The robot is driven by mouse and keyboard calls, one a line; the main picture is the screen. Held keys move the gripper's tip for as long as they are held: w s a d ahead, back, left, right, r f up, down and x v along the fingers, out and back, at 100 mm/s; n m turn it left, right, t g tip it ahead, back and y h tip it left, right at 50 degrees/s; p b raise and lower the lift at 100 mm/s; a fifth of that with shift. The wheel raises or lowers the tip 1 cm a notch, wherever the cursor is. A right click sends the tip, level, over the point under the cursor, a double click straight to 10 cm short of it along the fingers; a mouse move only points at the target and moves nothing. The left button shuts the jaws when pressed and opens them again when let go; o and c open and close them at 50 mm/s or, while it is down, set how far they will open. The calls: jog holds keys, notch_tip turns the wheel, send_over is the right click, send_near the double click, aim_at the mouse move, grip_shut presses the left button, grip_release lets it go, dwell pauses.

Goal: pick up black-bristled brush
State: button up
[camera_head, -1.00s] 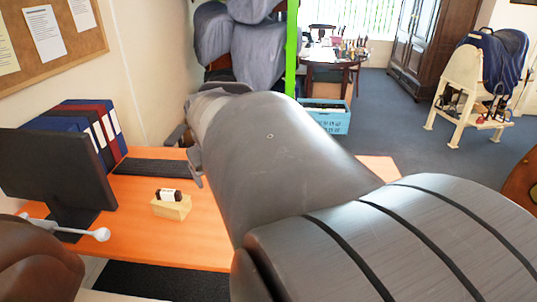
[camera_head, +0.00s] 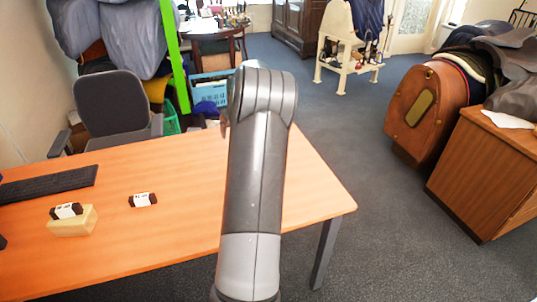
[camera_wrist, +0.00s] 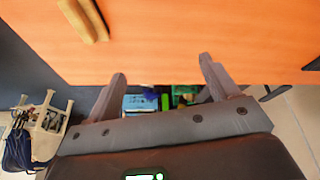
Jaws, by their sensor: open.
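A long brush-like thing (camera_wrist: 83,20) with a tan strip beside a darker side lies on the orange desk in the wrist view, at the top left. I cannot tell its bristle colour for sure. In the head view I do not make it out; my arm hides part of the desk. My gripper (camera_wrist: 162,72) is open and empty, with its two fingers apart over the desk's edge; the brush-like thing is ahead and to the left of it. In the head view my gripper is hidden behind my arm.
The desk (camera_head: 165,245) holds a keyboard (camera_head: 48,185), a tan block (camera_head: 73,224) with a dark, white-labelled piece on top, and a similar labelled piece (camera_head: 143,200). An office chair (camera_head: 112,105) and blue crate (camera_head: 210,92) stand behind. The desk's right end looks clear.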

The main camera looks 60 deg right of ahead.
jog(key=shift+m, duration=0.9)
jog(key=s+d+f, duration=0.2)
jog(key=s+d, duration=0.1)
jog(key=s+d+f, duration=0.3)
jog(key=s+d, duration=0.1)
jog(key=s+d+f, duration=0.3)
jog(key=s+d, duration=0.1)
jog(key=shift+d+f, duration=0.15)
jog(key=shift+f, duration=0.05)
jog(key=x, duration=0.4)
jog(key=shift+d+f, duration=0.15)
jog(key=shift+f, duration=0.15)
jog(key=shift+w+x, duration=0.15)
jog(key=shift+x, duration=1.4)
jog(key=shift+w+x, duration=0.15)
jog(key=shift+x, duration=1.4)
jog(key=shift+r, duration=0.1)
jog(key=c, duration=1.1)
jog(key=shift+r, duration=0.15)
jog(key=shift+c, duration=0.2)
